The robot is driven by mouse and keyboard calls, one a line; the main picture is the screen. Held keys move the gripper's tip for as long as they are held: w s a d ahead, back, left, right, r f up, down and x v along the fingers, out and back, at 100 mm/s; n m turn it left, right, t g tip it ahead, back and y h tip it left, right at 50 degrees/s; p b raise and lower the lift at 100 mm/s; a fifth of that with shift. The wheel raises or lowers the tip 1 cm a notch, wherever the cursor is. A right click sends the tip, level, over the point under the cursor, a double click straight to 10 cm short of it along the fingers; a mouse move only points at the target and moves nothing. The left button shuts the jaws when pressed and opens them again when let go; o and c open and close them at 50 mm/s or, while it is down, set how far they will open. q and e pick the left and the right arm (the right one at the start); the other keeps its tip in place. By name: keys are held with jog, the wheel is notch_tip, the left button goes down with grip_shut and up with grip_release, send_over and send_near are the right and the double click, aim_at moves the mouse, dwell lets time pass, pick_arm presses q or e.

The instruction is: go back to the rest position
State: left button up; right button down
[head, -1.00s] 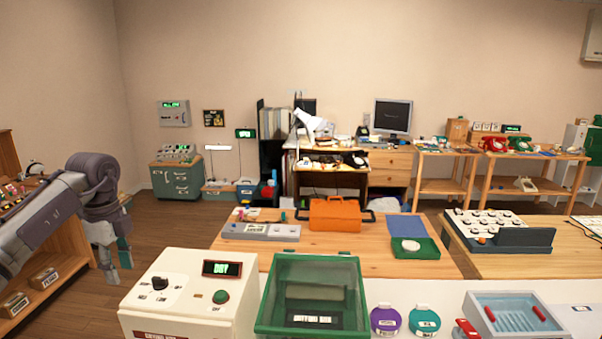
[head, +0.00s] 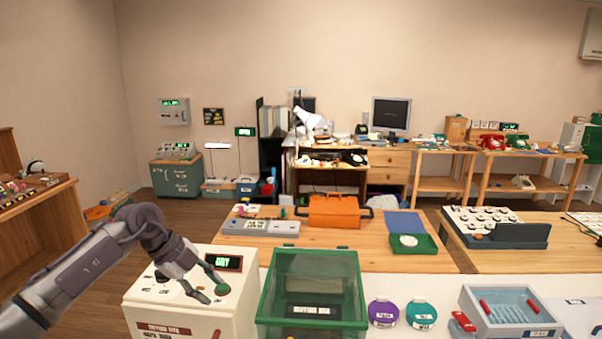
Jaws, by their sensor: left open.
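My left gripper (head: 208,292) is in the head view at the lower left. It is open, with its fingers over the top of the white box (head: 190,305) with the green-lit display (head: 222,262). I see nothing held between the fingers. My left arm comes in from the lower left corner and bends down at the wrist. My right gripper is not in view.
A green clear-lidded bin (head: 312,295) stands right of the white box. Purple (head: 382,313) and teal (head: 421,313) round discs and a grey tray (head: 508,312) lie further right. Behind are an orange toolbox (head: 334,212) and an open green box (head: 412,243). Wooden shelving (head: 40,225) stands at the left.

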pick_arm(q)
jog(key=s+d+r+t+h, duration=0.2)
jog(key=d+h, duration=0.4)
jog(key=d, duration=0.4)
jog(key=s+d+r+t+h, duration=0.2)
jog(key=d+h, duration=0.3)
jog(key=d, duration=0.5)
jog(key=s+a+f+n+t+y, duration=0.2)
jog(key=a+n+t+y, duration=0.8)
jog(key=n+t, duration=0.45)
jog(key=s+a+f+n+g+y, duration=0.5)
jog(key=s+a+f+n+y, duration=0.15)
jog(key=f, duration=0.25)
jog(key=s+a+f+g, duration=0.2)
jog(key=s+f+g, duration=0.45)
jog(key=s, duration=0.65)
jog(key=s+a+f+g, duration=0.2)
jog(key=s+f+g, duration=0.45)
jog(key=s, duration=0.65)
notch_tip(320, 180, down, 31)
jog(key=s+b, duration=0.1)
jog(key=b, duration=0.2)
jog(key=s+a+f+g+b, duration=0.1)
jog(key=s+a+f, duration=0.1)
jog(key=s+f, duration=1.4)
jog(key=shift+a, duration=0.25)
